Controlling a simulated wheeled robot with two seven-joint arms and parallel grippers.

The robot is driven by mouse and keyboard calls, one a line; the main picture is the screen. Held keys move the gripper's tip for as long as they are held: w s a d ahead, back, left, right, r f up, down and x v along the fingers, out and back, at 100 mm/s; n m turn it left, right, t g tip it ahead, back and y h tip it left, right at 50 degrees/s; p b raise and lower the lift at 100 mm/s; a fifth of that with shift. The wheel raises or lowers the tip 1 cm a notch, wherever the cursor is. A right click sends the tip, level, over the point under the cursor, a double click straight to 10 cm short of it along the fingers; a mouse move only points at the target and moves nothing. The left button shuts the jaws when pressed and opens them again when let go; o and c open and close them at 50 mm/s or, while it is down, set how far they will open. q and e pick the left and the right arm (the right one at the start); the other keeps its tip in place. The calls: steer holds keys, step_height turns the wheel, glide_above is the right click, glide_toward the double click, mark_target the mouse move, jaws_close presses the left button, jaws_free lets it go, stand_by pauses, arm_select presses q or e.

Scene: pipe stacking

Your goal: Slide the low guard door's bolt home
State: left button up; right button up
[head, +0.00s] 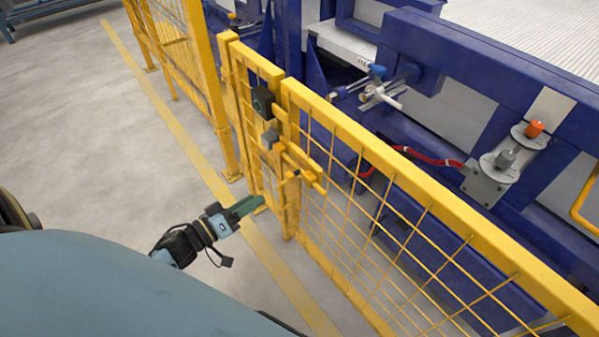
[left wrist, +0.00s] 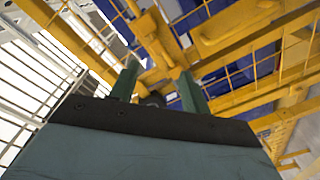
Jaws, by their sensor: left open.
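The low guard door is part of a yellow mesh fence, with a long panel (head: 400,185) on the right and a narrow panel (head: 241,95) on the left. The yellow bolt assembly (head: 304,165) sits at the joint between them, below a grey block. How far the bolt is slid is too small to tell. My left gripper (head: 250,205) is in front of the fence, lower and left of the bolt, apart from it. In the left wrist view, its two green fingers (left wrist: 158,88) are apart and empty, with yellow bars beyond them. My right gripper is not in view.
A black box (head: 262,102) and a grey block (head: 270,138) are mounted on the posts near the bolt. Blue machinery (head: 480,75) with a red cable (head: 425,157) stands behind the fence. The grey floor (head: 90,150) on the left is clear, with a yellow line.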

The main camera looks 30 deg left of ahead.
mark_target(288, 181)
arm_select(q)
steer(key=b+x, duration=0.1)
steer(key=x, duration=0.3)
steer(key=b+x, duration=0.1)
steer(key=x, duration=0.3)
steer(key=b+x, duration=0.1)
steer(key=x, duration=0.3)
steer(key=shift+d+r, duration=0.1)
steer(key=shift+r, duration=0.2)
steer(key=shift+x, duration=0.75)
steer(key=shift+r, duration=0.15)
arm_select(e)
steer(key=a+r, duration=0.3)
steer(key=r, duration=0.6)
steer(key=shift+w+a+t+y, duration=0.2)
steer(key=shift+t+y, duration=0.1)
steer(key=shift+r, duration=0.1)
